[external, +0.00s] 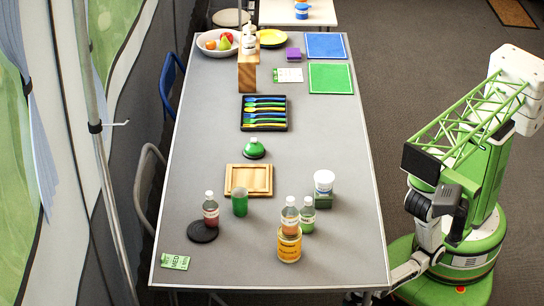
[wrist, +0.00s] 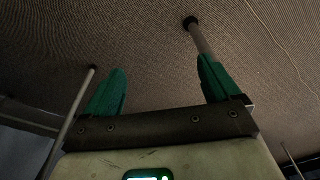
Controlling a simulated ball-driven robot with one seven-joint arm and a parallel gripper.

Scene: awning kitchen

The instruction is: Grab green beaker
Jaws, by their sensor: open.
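The green beaker (external: 240,203) looks like a small green cylinder with a paler top. It stands upright on the grey table (external: 200,262), in front of a wooden tray and right of a reddish bottle. My gripper (wrist: 162,66) shows in the wrist view with its two green fingers apart and nothing between them. Behind the fingers is only dark floor with thin poles. In the external view my arm is off the table's right edge, low at the lower right, well apart from the beaker. The fingers are not clear there.
Right of the beaker are a bottle on a yellow can (external: 289,247), a green bottle (external: 308,216) and a white-lidded jar (external: 323,186). A wooden tray (external: 249,180) and green flask (external: 254,149) lie behind. The right front table is clear.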

